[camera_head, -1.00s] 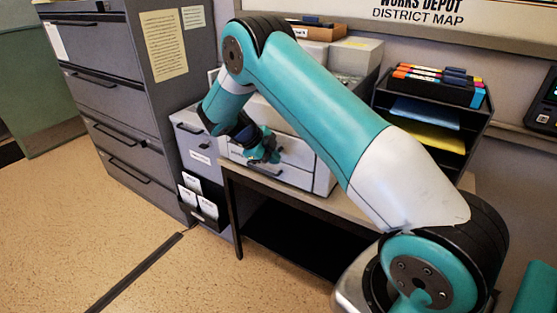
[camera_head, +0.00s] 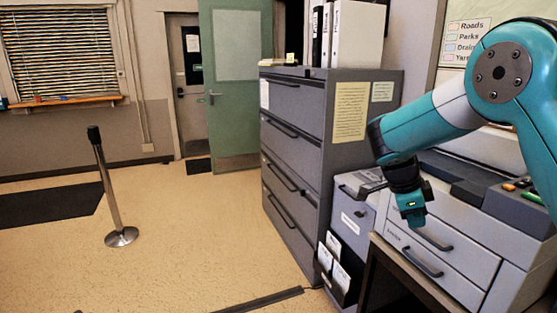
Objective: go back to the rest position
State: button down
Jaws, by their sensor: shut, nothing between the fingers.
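My arm comes in from the right edge, bends at a teal and black joint, and reaches left and down. My gripper (camera_head: 411,218) hangs at its end, pointing down, in front of the grey printer-like machine (camera_head: 462,246) with drawers. It is shut, with nothing seen in it. The fingertips are small and dark here. I cannot tell how far the gripper is from the drawer fronts behind it.
A grey filing cabinet (camera_head: 290,150) with binders (camera_head: 350,35) on top stands left of my arm. A stanchion post (camera_head: 112,195) stands on the open floor at left. A green door (camera_head: 236,85) stands open at the back. A dark floor strip (camera_head: 262,301) runs across the front.

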jog(key=s+a+r+n+y, duration=0.2)
jog(key=s+a+n, duration=0.4)
jog(key=s+n, duration=0.3)
jog(key=s+a+r+n+y, duration=0.3)
jog(key=s+a+n, duration=0.3)
jog(key=s+n, duration=0.4)
jog(key=s+a+r+n+y, duration=0.3)
jog(key=s+a+n, duration=0.3)
jog(key=s+n, duration=0.4)
jog(key=shift+s+r+t+y, duration=0.2)
jog(key=shift+s+t+y, duration=0.1)
jog(key=shift+s+y, duration=0.45)
jog(key=shift+s, duration=0.1)
